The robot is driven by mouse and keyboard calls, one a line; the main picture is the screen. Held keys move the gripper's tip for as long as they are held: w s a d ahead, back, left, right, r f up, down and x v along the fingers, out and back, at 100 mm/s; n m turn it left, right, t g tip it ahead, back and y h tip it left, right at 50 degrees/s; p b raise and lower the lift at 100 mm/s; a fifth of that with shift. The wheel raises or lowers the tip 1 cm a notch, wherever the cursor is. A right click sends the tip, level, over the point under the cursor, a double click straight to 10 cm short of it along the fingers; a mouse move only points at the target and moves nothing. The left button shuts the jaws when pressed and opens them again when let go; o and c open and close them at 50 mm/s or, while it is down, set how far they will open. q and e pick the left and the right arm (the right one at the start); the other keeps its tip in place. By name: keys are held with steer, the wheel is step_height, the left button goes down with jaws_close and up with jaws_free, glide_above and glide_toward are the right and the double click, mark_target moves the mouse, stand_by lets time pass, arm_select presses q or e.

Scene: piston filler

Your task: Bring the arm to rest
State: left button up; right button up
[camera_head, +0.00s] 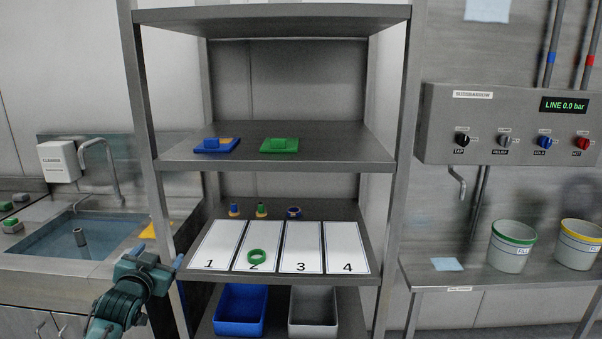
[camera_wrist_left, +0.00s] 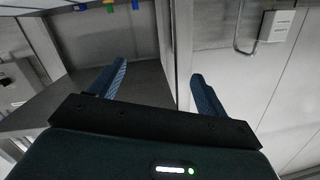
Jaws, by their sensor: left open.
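My left gripper (camera_head: 157,263) is at the lower left of the head view, in front of the shelf rack's left post and beside the sink. In the left wrist view its two blue fingers (camera_wrist_left: 155,88) stand wide apart with nothing between them. A grey rack post and shelf surface show behind the fingers there, and I cannot tell how far off they are. My right gripper is not in view.
The shelf rack (camera_head: 268,150) holds numbered cards, with a green ring (camera_head: 257,257) on card 2. Blue (camera_head: 240,309) and grey (camera_head: 313,312) bins stand below. The sink (camera_head: 75,240) is at left, two buckets (camera_head: 512,247) (camera_head: 579,244) at right.

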arm_select(q)
steer(key=s+d+f+m+g+h, duration=0.1)
steer(key=s+d+f+g, duration=0.1)
steer(key=s+d+f, duration=0.55)
steer(key=s+d+f+g+h, duration=0.15)
steer(key=s+d+f, duration=0.25)
steer(key=s+f, duration=0.6)
steer(key=s+d+f, duration=0.1)
steer(key=s+d, duration=0.1)
steer(key=s, duration=0.4)
steer(key=s+d+f+g+h, duration=0.1)
steer(key=s+d, duration=0.2)
steer(key=s, duration=0.4)
steer(key=s+d+f+n+g+h, duration=0.1)
steer(key=s+d+f, duration=0.1)
steer(key=s, duration=0.4)
steer(key=shift+s+d, duration=0.25)
steer(key=shift+s, duration=0.15)
steer(key=shift+g, duration=0.25)
